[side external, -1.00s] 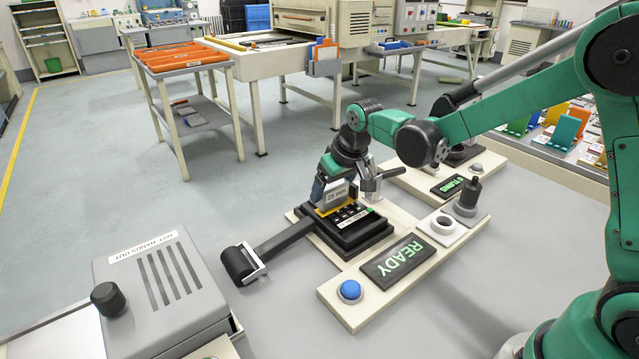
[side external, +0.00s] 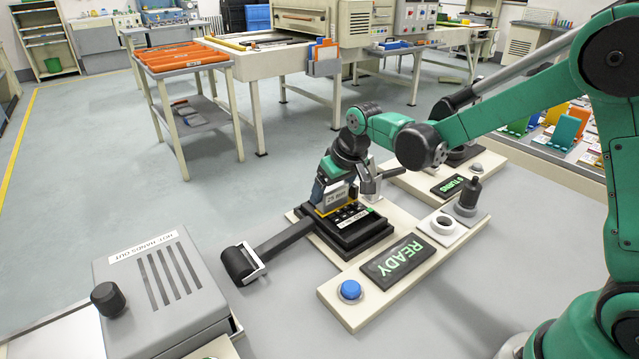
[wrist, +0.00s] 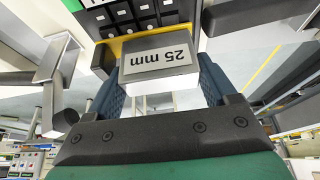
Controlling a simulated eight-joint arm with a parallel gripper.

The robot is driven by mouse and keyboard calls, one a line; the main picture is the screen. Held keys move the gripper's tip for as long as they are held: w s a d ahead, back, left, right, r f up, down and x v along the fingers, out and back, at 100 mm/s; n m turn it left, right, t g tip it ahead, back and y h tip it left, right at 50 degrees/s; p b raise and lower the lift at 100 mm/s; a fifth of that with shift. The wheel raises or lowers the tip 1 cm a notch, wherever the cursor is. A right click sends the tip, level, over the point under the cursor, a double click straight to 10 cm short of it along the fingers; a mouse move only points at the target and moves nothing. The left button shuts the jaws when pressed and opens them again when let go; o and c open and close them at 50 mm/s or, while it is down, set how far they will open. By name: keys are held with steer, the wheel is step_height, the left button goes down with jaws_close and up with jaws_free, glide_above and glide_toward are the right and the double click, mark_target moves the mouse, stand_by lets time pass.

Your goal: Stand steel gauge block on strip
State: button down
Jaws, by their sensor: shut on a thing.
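The steel gauge block (side external: 336,199) is a grey block with a white "25 mm" label. It sits between the fingers of my gripper (side external: 334,187), at the far left end of the black keyed fixture (side external: 350,232). The yellow strip (side external: 323,212) shows right at the block's lower edge; I cannot tell whether they touch. In the wrist view the block (wrist: 160,75) is between the blue finger pads of my gripper (wrist: 160,88). The yellow strip (wrist: 183,32) lies just beyond it, beside the black keys. The block hides part of the strip.
A READY panel (side external: 396,258) and blue button (side external: 350,290) are at the front right. A grey vented box (side external: 160,290) stands at the front left. A metal lever post (side external: 367,184) stands close beside my gripper.

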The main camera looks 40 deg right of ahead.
steer(key=shift+f, duration=0.15)
jaws_free()
steer(key=shift+r, duration=3.45)
steer(key=s+t, duration=0.2)
steer(key=s, duration=1.3)
steer(key=shift+s+a+r+t, duration=0.15)
steer(key=shift+s+r+t, duration=0.15)
steer(key=shift+r, duration=0.15)
